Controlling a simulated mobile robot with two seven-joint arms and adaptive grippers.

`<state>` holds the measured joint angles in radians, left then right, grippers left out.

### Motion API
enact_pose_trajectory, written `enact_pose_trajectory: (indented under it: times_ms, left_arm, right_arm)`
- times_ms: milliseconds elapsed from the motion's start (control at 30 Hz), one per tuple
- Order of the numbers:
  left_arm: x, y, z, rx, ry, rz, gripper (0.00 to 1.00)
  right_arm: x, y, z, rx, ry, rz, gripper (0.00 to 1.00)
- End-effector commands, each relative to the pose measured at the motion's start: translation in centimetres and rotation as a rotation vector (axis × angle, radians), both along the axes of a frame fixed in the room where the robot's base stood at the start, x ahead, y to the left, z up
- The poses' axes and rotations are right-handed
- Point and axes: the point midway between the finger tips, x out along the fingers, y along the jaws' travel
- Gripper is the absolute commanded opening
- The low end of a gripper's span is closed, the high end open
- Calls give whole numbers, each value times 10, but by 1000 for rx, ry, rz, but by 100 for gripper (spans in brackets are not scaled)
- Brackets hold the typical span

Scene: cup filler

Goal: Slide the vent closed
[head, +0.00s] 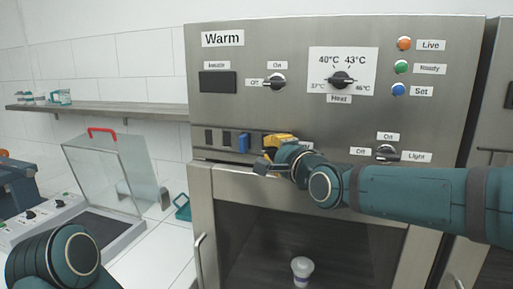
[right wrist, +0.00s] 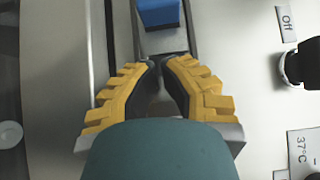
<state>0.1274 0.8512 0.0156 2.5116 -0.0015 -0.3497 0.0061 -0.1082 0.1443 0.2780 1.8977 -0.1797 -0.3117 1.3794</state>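The vent (head: 208,137) is a horizontal strip with dark slots on the front of the steel "Warm" unit. A blue slider block (head: 243,143) sits on it, right of the dark slots; it also shows at the top of the right wrist view (right wrist: 160,13). My right gripper (head: 268,151), with yellow fingers, is at the strip just right of the blue block. In the right wrist view its fingertips (right wrist: 160,62) are nearly together, with nothing visible held, a small gap below the block. The gripper hides the strip's right part. My left gripper is out of view.
Knobs and coloured buttons (head: 404,44) are on the panel above, and a light knob (head: 387,153) is to the right. A cup (head: 302,270) stands in the chamber below. A clear-lidded box (head: 105,170) with a red handle and a shelf (head: 130,110) are at left.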

Motion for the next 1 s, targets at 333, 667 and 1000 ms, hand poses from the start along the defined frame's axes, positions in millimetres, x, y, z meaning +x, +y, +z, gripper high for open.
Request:
enact_pose_trajectory:
  times_ms: [333, 667, 1000]
  left_arm:
    - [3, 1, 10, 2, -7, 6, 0]
    - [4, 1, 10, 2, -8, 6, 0]
    - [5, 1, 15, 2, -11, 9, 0]
  right_arm:
    - [8, 33, 1, 0, -1, 3, 0]
    - [9, 36, 0, -1, 0, 1, 0]
    - [17, 62, 1, 0, -1, 5, 0]
